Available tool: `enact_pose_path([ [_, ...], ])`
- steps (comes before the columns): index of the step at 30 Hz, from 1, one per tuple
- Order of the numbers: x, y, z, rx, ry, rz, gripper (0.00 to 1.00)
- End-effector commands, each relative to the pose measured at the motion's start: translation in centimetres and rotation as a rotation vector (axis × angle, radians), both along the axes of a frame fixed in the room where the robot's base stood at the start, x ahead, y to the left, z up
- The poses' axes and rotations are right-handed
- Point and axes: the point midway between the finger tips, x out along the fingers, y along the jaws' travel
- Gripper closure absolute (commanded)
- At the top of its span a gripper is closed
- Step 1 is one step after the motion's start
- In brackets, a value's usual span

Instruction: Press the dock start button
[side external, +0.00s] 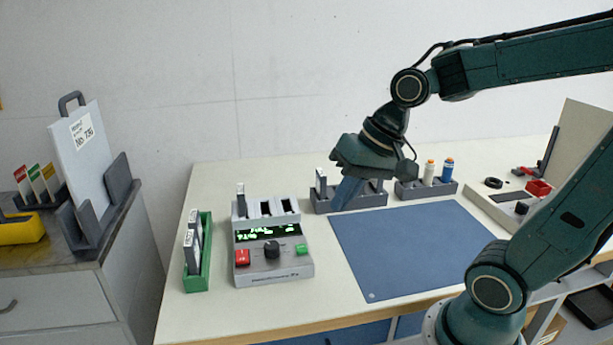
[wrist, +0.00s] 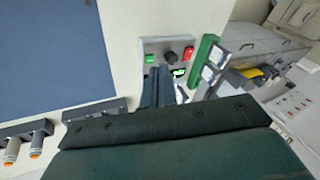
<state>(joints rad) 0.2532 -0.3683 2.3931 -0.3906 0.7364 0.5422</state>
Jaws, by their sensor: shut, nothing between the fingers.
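The grey dock (side external: 290,270) stands on the table, with a lit green display (side external: 268,234), a red button (side external: 242,257), a black knob (side external: 271,249) and a green button (side external: 302,249). I cannot read which button is marked start. One card stands upright in the dock's left slot (side external: 241,198). My gripper (side external: 338,206) is shut and empty, tilted, above the table to the right of the dock and apart from it. In the wrist view, the closed fingers (wrist: 158,72) overlap part of the dock, just beside the green button (wrist: 150,58); the red button (wrist: 188,53) is clear.
A green rack (side external: 206,270) with cards stands left of the dock. A blue mat (side external: 410,250) lies to its right. A dark rack (side external: 370,199) is behind my gripper, and a bottle holder (side external: 410,190) is farther right. The table between dock and mat is bare.

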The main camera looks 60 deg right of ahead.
Motion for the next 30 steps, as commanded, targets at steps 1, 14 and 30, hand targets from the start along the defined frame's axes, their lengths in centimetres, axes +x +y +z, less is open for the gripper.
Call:
enact_pose_path([
  [1,0.6,-0.1,-0.4,0.035,0.017,-0.035,1.0],
  [14,5.3,-0.8,-2.4,0.36,0.14,-0.322,1.0],
  [30,9.3,-3.0,-4.3,0.743,0.299,-0.638,1.0],
])
